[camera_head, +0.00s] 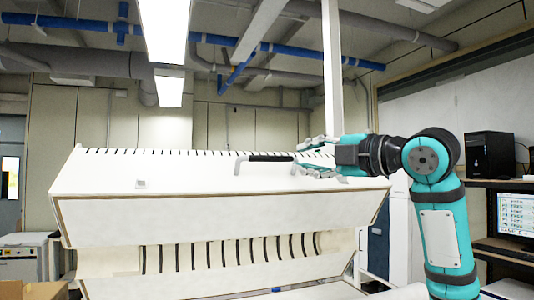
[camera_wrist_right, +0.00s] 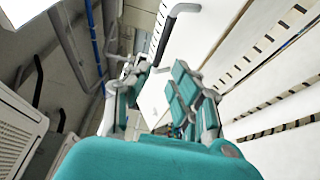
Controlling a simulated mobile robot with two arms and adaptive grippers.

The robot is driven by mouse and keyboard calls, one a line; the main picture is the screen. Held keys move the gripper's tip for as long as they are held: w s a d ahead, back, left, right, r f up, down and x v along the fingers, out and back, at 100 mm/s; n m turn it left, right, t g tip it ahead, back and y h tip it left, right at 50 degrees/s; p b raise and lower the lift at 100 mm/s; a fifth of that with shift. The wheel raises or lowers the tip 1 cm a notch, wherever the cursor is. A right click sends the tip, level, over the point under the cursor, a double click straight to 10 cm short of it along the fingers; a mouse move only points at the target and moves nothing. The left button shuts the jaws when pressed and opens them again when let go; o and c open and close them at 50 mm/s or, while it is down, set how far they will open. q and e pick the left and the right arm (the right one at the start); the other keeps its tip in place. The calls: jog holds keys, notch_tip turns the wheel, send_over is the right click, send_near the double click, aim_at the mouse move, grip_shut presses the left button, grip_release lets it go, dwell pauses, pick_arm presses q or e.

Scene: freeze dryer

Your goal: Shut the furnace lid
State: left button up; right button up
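The furnace lid (camera_head: 170,172) is a wide cream panel, raised and tilted open above the furnace's slotted chamber (camera_head: 200,258). A dark bar handle (camera_head: 262,157) sits on its upper face; the bar also shows in the right wrist view (camera_wrist_right: 168,32). My right gripper (camera_head: 303,158) comes in from the right, close to the handle's right end. Its teal and grey fingers are spread apart in the right wrist view (camera_wrist_right: 155,72), with no clear grip on the bar. Whether a finger touches the handle or lid cannot be told. My left gripper is not in view.
A dark computer case (camera_head: 489,155) and a monitor (camera_head: 516,214) stand on a shelf at the right. A white cabinet (camera_head: 22,258) and a cardboard box (camera_head: 35,290) are at the lower left. A pale vertical post (camera_head: 333,70) rises behind the lid.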

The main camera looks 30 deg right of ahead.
aim_at(269, 159)
jog(key=w+p, duration=0.1)
jog(key=w, duration=0.2)
jog(key=w+a+p, duration=0.1)
jog(key=w, duration=0.3)
jog(key=w+p, duration=0.1)
jog(key=w, duration=0.2)
jog(key=shift+w+a+r+p, duration=0.15)
jog(key=shift+w+a+p, duration=0.15)
jog(key=shift+w+p, duration=0.05)
jog(key=shift+w+a, duration=0.1)
jog(key=shift+w, duration=0.65)
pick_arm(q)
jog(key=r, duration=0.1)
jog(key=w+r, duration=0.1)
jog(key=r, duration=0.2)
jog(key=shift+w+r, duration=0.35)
pick_arm(e)
jog(key=shift+c, duration=0.3)
grip_shut()
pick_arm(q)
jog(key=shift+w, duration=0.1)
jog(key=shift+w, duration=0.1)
